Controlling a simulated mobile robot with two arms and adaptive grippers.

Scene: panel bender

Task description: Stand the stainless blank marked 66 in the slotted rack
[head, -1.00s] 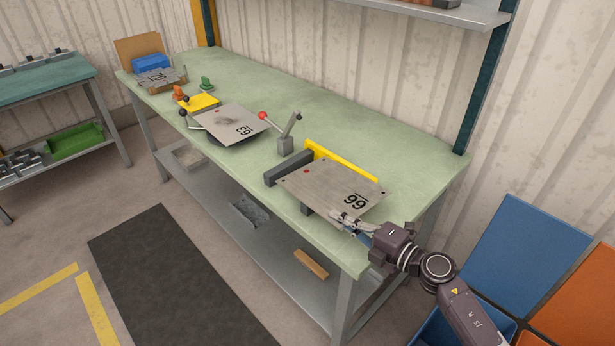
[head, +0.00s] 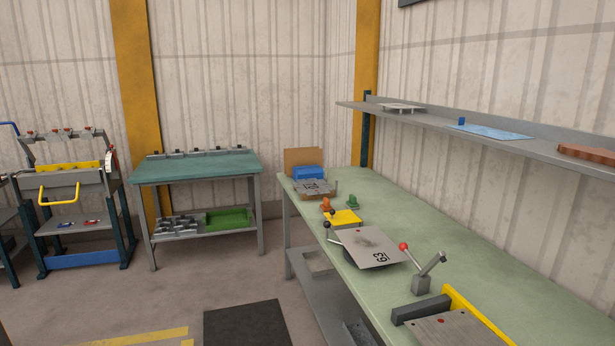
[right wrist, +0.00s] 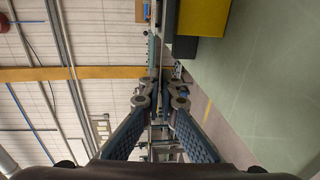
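A grey metal blank (head: 450,330) lies at the bottom right of the head view, cut off by the frame edge, beside a dark grey block (head: 420,309) and a yellow bar (head: 470,312). Its number is out of view. My right gripper (right wrist: 161,92) shows in the right wrist view with its blue-padded fingers drawn close together at the tips. Whether a thin sheet edge lies between them cannot be told. My left gripper is not in view. I cannot pick out a slotted rack with certainty.
On the green bench (head: 440,240) lie a second plate marked 63 (head: 362,243), a red-knobbed lever (head: 426,270) and a yellow block (head: 343,217). A teal table (head: 195,168) and a blue-and-yellow machine (head: 75,190) stand at the left. A shelf (head: 480,127) hangs above the bench.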

